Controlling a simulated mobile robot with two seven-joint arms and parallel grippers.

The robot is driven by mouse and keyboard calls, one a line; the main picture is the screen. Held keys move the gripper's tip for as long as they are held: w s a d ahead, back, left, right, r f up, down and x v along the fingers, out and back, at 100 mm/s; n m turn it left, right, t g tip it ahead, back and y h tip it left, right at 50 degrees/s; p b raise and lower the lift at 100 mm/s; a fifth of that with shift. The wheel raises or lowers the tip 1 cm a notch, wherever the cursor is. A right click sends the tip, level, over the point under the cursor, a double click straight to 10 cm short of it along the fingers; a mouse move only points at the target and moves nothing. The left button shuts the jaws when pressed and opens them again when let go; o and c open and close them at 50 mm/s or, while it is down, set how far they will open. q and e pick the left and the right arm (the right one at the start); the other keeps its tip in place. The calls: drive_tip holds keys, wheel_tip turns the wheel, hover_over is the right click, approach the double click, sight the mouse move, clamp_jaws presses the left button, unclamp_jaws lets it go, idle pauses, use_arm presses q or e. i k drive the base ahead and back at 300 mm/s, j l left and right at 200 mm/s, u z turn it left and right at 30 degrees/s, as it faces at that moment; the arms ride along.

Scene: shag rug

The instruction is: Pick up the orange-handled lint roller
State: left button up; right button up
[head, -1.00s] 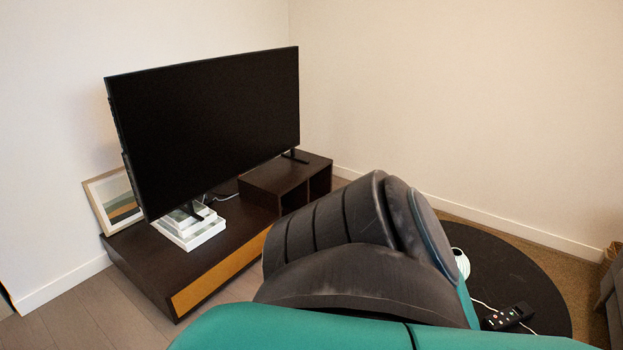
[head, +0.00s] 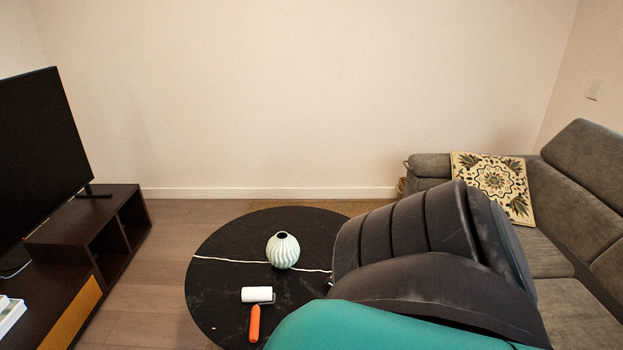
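The lint roller lies on a round black table (head: 222,262), towards its near side. Its orange handle (head: 254,324) points towards me, and its white roll (head: 257,294) lies crosswise at the far end. My teal and dark grey arm comes in at the lower right and covers the right part of the table. Neither gripper shows in the head view.
A pale ribbed vase (head: 283,250) stands on the table beyond the roller. A dark TV stand (head: 118,215) with a television (head: 40,150) is at the left. A grey sofa (head: 570,250) with a patterned cushion (head: 494,185) is at the right. Wooden floor (head: 165,250) lies open between stand and table.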

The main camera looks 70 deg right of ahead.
sight(263, 294)
drive_tip(key=z, duration=1.55)
drive_tip(key=i+z, duration=0.2)
drive_tip(key=z, duration=0.2)
drive_tip(key=i+z, duration=0.5)
drive_tip(key=i, duration=0.2)
